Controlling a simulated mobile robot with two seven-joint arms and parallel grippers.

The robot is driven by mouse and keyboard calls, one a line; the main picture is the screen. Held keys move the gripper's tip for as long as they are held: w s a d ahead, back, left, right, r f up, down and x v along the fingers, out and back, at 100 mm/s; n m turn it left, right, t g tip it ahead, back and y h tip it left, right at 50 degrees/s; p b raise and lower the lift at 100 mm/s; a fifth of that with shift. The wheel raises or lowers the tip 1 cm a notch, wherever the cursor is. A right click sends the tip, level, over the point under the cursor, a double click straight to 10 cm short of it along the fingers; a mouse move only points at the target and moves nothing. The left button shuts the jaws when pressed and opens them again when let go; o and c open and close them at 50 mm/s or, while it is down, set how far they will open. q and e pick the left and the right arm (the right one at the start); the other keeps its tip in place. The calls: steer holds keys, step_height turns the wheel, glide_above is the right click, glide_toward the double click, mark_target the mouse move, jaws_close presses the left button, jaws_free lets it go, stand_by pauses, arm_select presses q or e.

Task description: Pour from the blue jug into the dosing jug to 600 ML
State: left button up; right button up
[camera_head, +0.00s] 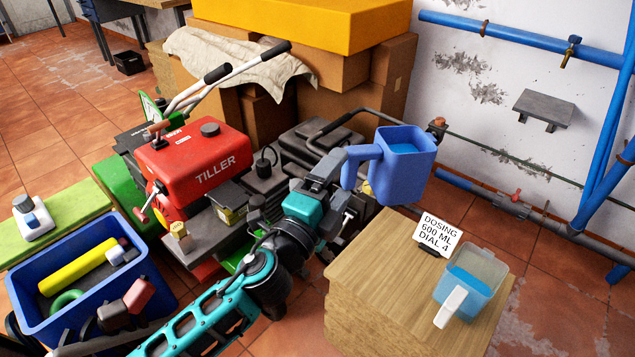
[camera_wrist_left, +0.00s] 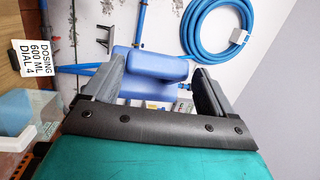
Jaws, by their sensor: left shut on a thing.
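The blue jug (camera_head: 403,165) hangs in the air at the upper right of the head view, beyond the wooden block, roughly upright with its mouth up. Lighter blue shows inside it. My left gripper (camera_head: 338,168) is shut on its handle; the left wrist view shows the handle (camera_wrist_left: 150,65) between the fingers. The dosing jug (camera_head: 471,280) is clear with a white handle and stands on the wooden block, in front of and to the right of the blue jug, apart from it. It holds blue liquid; its scale is too small to read. My right gripper is not seen.
A card reading "DOSING 600 ML DIAL 4" (camera_head: 438,231) stands behind the dosing jug on the wooden block (camera_head: 375,265). A red tiller (camera_head: 195,160) and a blue crate (camera_head: 25,310) lie left. Blue pipes (camera_head: 520,35) run along the wall.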

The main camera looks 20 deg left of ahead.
arm_select(q)
steer(key=w+d+f+h, duration=0.1)
steer(key=w+d+f+m+h+b, duration=0.1)
steer(key=f, duration=0.1)
steer(key=w+d+f+h+b, duration=0.1)
steer(key=f, duration=0.1)
steer(key=shift+w+d+m, duration=0.1)
steer(key=shift+d+m, duration=0.05)
steer(key=shift+m, duration=0.15)
steer(key=w+d+f+m+g+h+b, duration=0.1)
steer(key=d+f+m+g+h+b, duration=0.1)
steer(key=d+f+h, duration=0.3)
steer(key=d+m, duration=0.1)
steer(key=d, duration=0.1)
steer(key=shift+w+d+f+g+b, duration=0.15)
steer(key=shift+d+g+b, duration=0.15)
steer(key=shift+g+b, duration=0.1)
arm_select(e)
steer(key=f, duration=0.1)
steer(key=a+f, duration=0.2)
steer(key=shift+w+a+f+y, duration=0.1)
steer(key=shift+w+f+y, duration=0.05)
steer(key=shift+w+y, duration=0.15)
arm_select(q)
steer(key=shift+f, duration=0.1)
